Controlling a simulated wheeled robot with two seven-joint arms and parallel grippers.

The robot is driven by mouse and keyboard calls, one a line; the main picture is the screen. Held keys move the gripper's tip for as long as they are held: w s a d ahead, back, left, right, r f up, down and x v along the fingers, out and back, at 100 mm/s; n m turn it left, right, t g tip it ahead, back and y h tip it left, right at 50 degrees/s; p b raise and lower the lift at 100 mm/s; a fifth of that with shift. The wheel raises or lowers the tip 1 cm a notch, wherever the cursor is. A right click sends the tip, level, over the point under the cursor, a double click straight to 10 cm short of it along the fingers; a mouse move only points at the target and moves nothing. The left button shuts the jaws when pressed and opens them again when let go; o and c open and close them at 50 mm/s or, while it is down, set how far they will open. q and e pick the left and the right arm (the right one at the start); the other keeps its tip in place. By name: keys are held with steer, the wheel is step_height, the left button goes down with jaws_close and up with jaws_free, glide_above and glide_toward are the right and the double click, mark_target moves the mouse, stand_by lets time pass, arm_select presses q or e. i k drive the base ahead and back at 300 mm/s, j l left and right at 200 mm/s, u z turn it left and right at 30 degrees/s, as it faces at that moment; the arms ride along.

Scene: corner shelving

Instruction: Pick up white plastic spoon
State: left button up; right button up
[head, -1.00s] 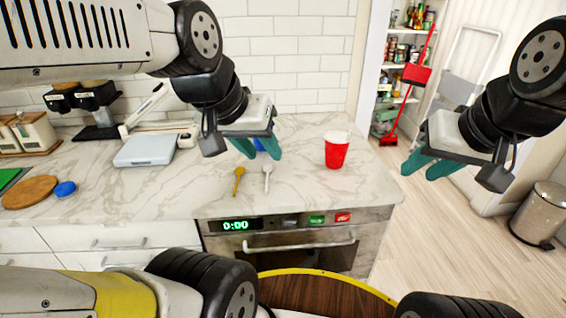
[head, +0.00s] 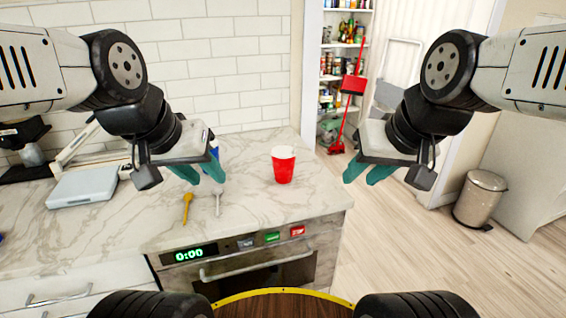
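The white plastic spoon (head: 217,203) lies on the marble counter (head: 270,208) near its front edge. It is just right of a yellow spoon (head: 187,208). My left gripper (head: 207,180) is above the counter, close to the far end of the white spoon in the picture. Its teal fingers are apart and empty; its height above the spoon is hard to tell. My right gripper (head: 360,181) is also open and empty, off to the right beyond the counter's corner.
A red cup (head: 283,168) stands on the counter right of the spoons. A blue thing (head: 214,152) is partly hidden behind my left gripper. A white scale-like device (head: 84,187) sits at the left. An oven (head: 240,268) is below the counter edge. A bin (head: 480,198) stands on the floor right.

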mark_target(217, 191)
steer(key=i+l+u, duration=0.15)
steer(key=l+u, duration=0.7)
steer(key=l, duration=0.2)
steer(key=l+u, duration=0.4)
steer(key=l, duration=0.2)
